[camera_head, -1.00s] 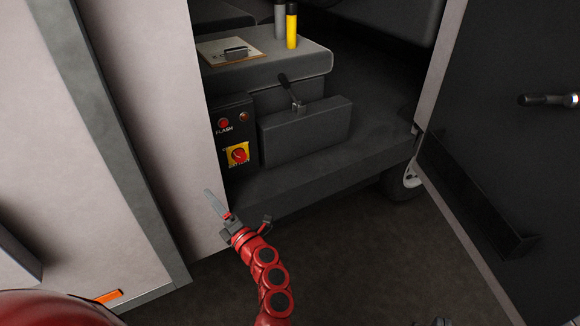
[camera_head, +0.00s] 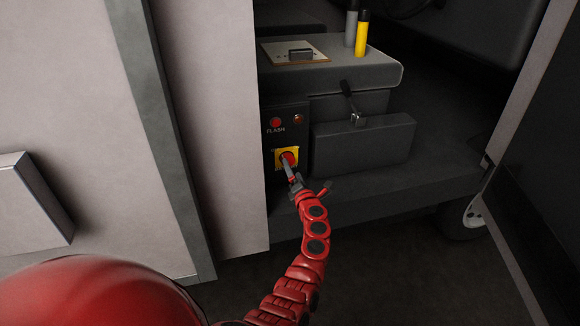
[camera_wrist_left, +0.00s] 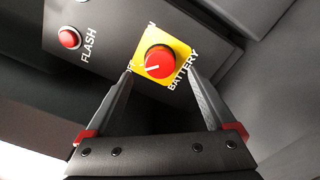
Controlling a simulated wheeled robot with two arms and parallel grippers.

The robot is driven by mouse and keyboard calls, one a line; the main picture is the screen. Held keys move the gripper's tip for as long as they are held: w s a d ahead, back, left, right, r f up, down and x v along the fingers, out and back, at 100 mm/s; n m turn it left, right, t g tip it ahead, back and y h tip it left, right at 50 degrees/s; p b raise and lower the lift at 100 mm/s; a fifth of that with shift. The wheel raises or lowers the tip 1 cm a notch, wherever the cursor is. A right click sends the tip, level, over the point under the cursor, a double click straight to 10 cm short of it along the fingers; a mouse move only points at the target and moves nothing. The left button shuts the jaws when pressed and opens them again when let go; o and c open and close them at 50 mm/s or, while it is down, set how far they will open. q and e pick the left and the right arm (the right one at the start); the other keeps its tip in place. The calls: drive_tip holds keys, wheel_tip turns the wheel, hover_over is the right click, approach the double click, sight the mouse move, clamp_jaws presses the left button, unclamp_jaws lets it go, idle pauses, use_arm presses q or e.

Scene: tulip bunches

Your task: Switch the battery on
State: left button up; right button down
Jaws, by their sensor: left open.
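The red battery knob (camera_wrist_left: 159,61) sits on a yellow plate (camera_wrist_left: 178,42) marked BATTERY on a dark panel. A white mark on the knob points towards the partly hidden OFF lettering. In the head view the yellow plate (camera_head: 294,152) shows low on the panel, with the knob partly covered by my gripper. My left gripper (camera_head: 289,171) is open just in front of it. In the left wrist view its two fingers (camera_wrist_left: 162,76) stand one to each side of the knob's lower part; I cannot tell whether they touch it. My right gripper is not in view.
A red FLASH button (camera_head: 275,122) and a dimmer red light (camera_head: 299,119) sit above the knob. A pale wall panel (camera_head: 215,120) is close on the left.

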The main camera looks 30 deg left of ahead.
use_arm(q)
drive_tip(key=shift+b+x, duration=0.7)
drive_tip(key=shift+x, duration=1.7)
drive_tip(key=shift+c, duration=0.3)
